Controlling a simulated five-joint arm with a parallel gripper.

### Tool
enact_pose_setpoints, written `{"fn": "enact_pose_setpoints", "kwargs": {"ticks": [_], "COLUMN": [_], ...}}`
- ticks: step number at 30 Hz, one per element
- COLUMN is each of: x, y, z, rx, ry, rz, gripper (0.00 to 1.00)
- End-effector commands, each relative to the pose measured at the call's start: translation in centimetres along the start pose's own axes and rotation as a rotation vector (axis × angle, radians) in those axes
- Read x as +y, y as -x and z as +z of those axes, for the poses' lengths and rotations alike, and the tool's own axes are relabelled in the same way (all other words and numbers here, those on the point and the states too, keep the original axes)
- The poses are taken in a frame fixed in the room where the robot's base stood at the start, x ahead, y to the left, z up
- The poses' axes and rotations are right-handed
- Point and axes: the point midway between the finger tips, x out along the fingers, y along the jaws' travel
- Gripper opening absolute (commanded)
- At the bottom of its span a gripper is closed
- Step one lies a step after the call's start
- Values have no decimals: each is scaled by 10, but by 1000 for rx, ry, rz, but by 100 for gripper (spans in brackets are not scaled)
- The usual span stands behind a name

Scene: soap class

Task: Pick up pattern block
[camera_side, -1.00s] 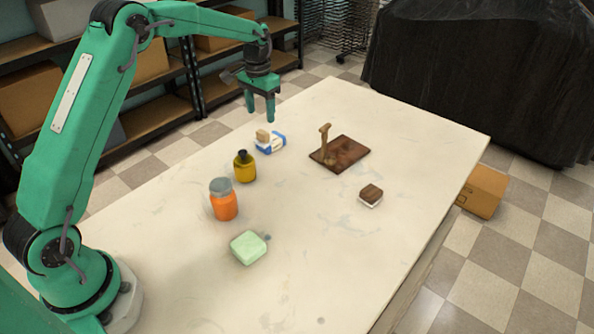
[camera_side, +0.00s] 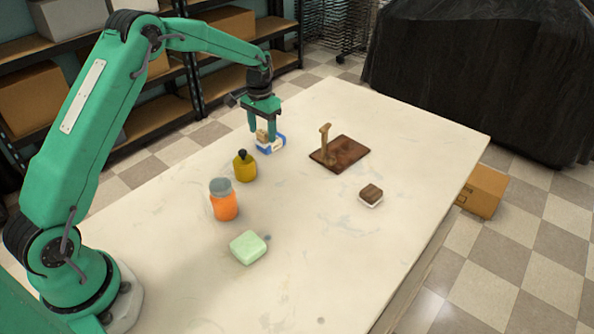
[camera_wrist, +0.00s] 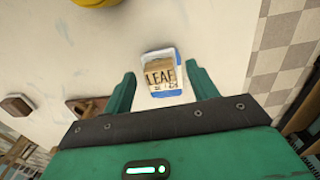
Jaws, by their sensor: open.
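The pattern block is a small tan wooden block (camera_side: 262,136) on a blue and white base (camera_side: 272,147), near the table's left back edge. In the wrist view the block (camera_wrist: 159,74) shows dark letters reading LEAF, and the blue and white base (camera_wrist: 168,94) shows around it. My gripper (camera_side: 262,131) is open and points down over the block. In the wrist view the two fingers of my gripper (camera_wrist: 160,72) stand apart on either side of the block, with gaps between. One finger partly hides the block in the side view.
A yellow bottle (camera_side: 245,168) stands close in front of the block. An orange jar (camera_side: 224,204) and a pale green soap (camera_side: 249,247) are nearer. A brown board (camera_side: 350,149) with an upright wooden handle (camera_side: 325,143) and a brown-topped white block (camera_side: 370,194) lie to the right.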

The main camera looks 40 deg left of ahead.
Motion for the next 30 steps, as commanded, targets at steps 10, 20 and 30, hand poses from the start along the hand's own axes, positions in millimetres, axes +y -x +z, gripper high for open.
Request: {"fn": "enact_pose_setpoints", "kwargs": {"ticks": [10,20,30], "x": [0,0,0], "y": [-14,-14,-14], "z": [0,0,0], "rx": [0,0,1], "ry": [0,0,0], "rz": [0,0,0], "gripper": [58,58,15]}}
